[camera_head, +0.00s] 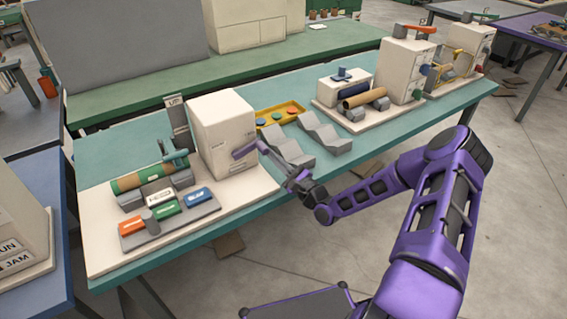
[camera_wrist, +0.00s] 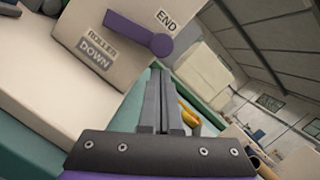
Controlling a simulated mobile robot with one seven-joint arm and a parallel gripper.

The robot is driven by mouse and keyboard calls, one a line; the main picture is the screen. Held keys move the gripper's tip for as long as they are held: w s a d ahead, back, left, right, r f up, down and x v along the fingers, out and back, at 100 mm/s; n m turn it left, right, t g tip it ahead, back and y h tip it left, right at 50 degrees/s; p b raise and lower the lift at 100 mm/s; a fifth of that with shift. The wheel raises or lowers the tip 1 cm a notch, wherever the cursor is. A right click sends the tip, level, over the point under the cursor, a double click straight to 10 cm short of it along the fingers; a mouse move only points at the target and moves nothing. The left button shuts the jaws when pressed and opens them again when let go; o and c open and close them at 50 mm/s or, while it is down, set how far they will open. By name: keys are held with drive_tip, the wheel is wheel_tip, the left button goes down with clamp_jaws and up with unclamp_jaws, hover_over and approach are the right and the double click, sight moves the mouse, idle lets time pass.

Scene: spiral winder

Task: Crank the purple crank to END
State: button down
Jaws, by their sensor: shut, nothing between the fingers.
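The purple crank (camera_wrist: 135,32) is on the face of a cream box (camera_wrist: 75,75). Its bar runs from upper left to a round end just below the END label (camera_wrist: 166,20) in the wrist view. The crank (camera_head: 243,151) also shows in the head view on the box's right side. My gripper (camera_wrist: 160,72) is shut and empty, its fingertips just below the round end in the wrist view; I cannot tell if they touch. In the head view my gripper (camera_head: 262,147) reaches the box from the right. A ROLLER DOWN label (camera_wrist: 97,50) is left of the crank.
Left of the box are a green-and-brown roll (camera_head: 140,178) and a grey panel with coloured buttons (camera_head: 168,215). Grey wavy blocks (camera_head: 322,131) and a yellow tray (camera_head: 281,113) stand behind my gripper. Other machines (camera_head: 403,70) are farther right on the teal table.

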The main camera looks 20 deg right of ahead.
drive_tip(key=shift+s+a+r, duration=0.1)
drive_tip(key=shift+a+r, duration=0.2)
drive_tip(key=shift+r, duration=0.05)
drive_tip(key=shift+a+r, duration=0.25)
drive_tip(key=shift+r, duration=0.5)
drive_tip(key=shift+f, duration=0.1)
